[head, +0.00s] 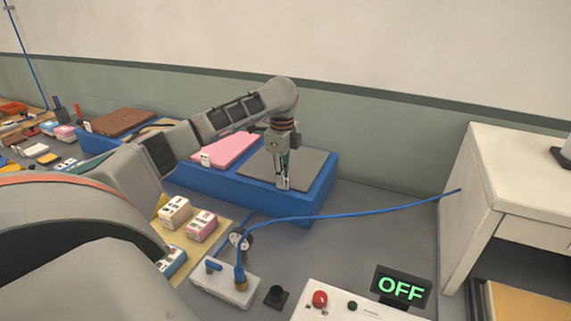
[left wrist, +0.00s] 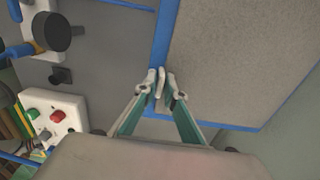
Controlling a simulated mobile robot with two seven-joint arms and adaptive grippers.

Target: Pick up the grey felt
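The grey felt (head: 305,164) is a flat dark-grey sheet lying on the right end of a long blue base (head: 315,203). In the left wrist view the felt (left wrist: 245,55) fills the upper right, with blue edging around it. My left gripper (head: 283,184) points down at the felt's front edge. In the left wrist view its fingertips (left wrist: 161,82) are close together beside the felt's edge, over the blue border. Whether felt is between the tips is hidden. The felt looks flat. My right gripper is not in view.
A pink sheet (head: 230,149) and a brown sheet (head: 122,122) lie farther left on the base. In front are small boxes (head: 175,211), a blue cable (head: 345,216) and a control panel with an OFF display (head: 402,289). A white cabinet (head: 510,190) stands right.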

